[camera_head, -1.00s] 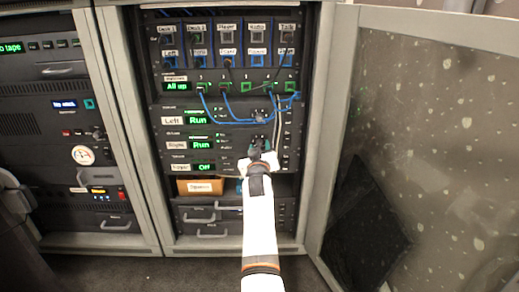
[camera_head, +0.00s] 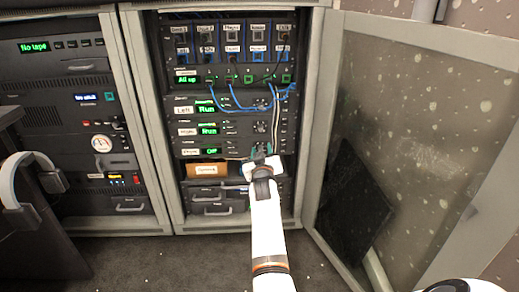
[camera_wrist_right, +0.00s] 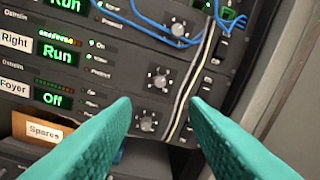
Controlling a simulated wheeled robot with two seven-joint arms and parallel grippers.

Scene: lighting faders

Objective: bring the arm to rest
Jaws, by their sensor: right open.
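My right gripper (camera_head: 262,151) is open and empty in front of the equipment rack, at about the height of the lowest amplifier row. In the right wrist view its two teal fingers (camera_wrist_right: 160,105) are spread apart, with nothing between them. Beyond them are a round knob (camera_wrist_right: 148,121) and pale cables (camera_wrist_right: 190,85) hanging down the rack face. The displays read Left "Run" (camera_head: 206,109), Right "Run" (camera_head: 208,130) and Foyer "Off" (camera_head: 211,151). My left gripper is not in view.
Blue patch cables (camera_head: 245,106) loop across the panel above. A cardboard box labelled Spares (camera_head: 207,169) sits in a bay below left of the gripper. An open glazed door (camera_head: 410,150) stands on the right. The dark floor (camera_head: 190,262) in front is clear.

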